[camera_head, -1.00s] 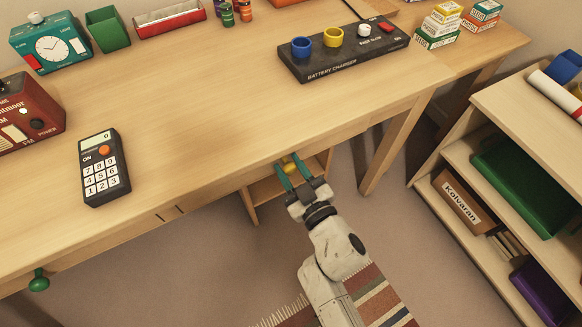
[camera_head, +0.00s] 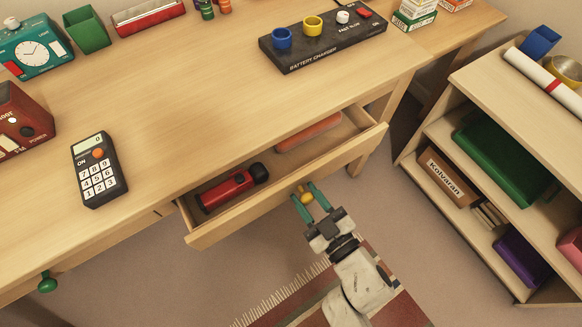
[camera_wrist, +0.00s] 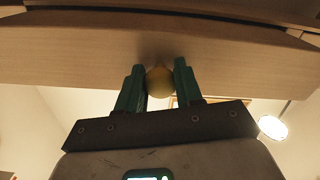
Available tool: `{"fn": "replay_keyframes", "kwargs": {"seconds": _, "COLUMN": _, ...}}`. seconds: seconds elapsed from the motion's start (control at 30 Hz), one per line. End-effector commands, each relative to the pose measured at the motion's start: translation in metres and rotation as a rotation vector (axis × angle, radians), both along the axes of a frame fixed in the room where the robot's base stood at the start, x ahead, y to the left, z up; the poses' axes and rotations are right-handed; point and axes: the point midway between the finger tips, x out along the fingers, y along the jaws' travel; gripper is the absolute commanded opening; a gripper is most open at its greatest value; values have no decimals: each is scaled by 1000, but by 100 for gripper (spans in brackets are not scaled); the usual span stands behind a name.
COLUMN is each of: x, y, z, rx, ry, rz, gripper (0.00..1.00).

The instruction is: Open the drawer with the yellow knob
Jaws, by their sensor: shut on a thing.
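The drawer (camera_head: 215,232) with the yellow knob stands pulled out from under the desk top. Inside it lie a red flashlight (camera_head: 228,188) with a black end and a flat orange-red item (camera_head: 308,132). The yellow knob (camera_head: 304,192) is on the middle of the drawer front. My gripper (camera_head: 308,196) has its green fingers on either side of the knob. In the wrist view, the fingers (camera_wrist: 160,82) are shut on the yellow knob (camera_wrist: 160,80), which sits between them against the wooden drawer front (camera_wrist: 80,62).
A calculator (camera_head: 98,170), a clock (camera_head: 32,47) and a battery charger (camera_head: 322,36) stand on the desk top (camera_head: 170,120). A green knob (camera_head: 47,282) is at the lower left. An open shelf (camera_head: 470,90) stands to the right. A striped rug (camera_head: 290,300) lies on the floor.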

Motion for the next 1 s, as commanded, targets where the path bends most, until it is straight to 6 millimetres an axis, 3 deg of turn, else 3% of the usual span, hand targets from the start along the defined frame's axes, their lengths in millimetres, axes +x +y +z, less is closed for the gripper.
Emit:
{"fn": "replay_keyframes", "kwargs": {"seconds": 0.2, "x": -51, "y": -34, "z": -1, "rx": -5, "ry": 11, "rz": -2, "gripper": 0}}
{"fn": "replay_keyframes", "kwargs": {"seconds": 0.5, "x": -97, "y": -66, "z": -2, "rx": -4, "ry": 9, "rz": -3, "gripper": 0}}
{"fn": "replay_keyframes", "kwargs": {"seconds": 0.7, "x": -112, "y": -76, "z": -3, "rx": -5, "ry": 7, "rz": -2, "gripper": 0}}
{"fn": "replay_keyframes", "kwargs": {"seconds": 1.0, "x": -117, "y": -80, "z": -4, "rx": -5, "ry": 9, "rz": -3, "gripper": 0}}
